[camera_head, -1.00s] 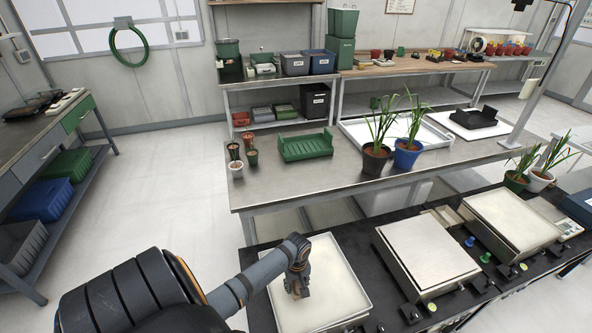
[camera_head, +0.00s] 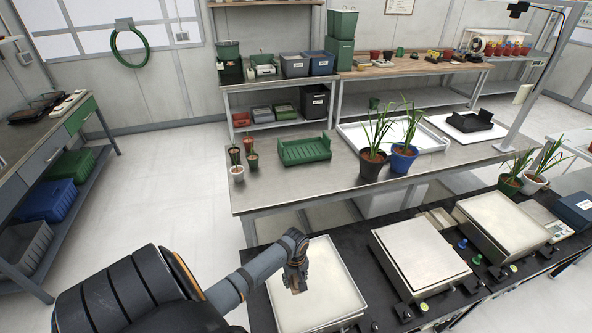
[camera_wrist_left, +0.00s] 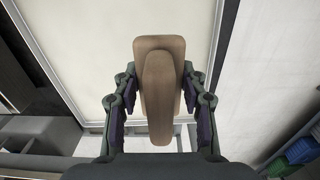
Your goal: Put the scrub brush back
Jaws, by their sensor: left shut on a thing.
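The scrub brush (camera_wrist_left: 160,88) is a tan-brown block with a raised handle in the left wrist view. My left gripper (camera_wrist_left: 160,105) is shut on it, with a finger on each side. In the head view my left gripper (camera_head: 295,280) is over the left end of the white-topped tray or scale (camera_head: 325,290) on the black bench. Only a small brown part of the brush shows there, below the fingers. I cannot tell whether the brush touches the pale surface. My right gripper is not in view.
Two scales (camera_head: 420,257) and (camera_head: 503,225) stand further right on the black bench (camera_head: 385,283). Behind is a metal table (camera_head: 275,190) with a green tray (camera_head: 304,150), small pots (camera_head: 237,172), a black pot (camera_head: 372,163) and a blue pot (camera_head: 403,157) with plants.

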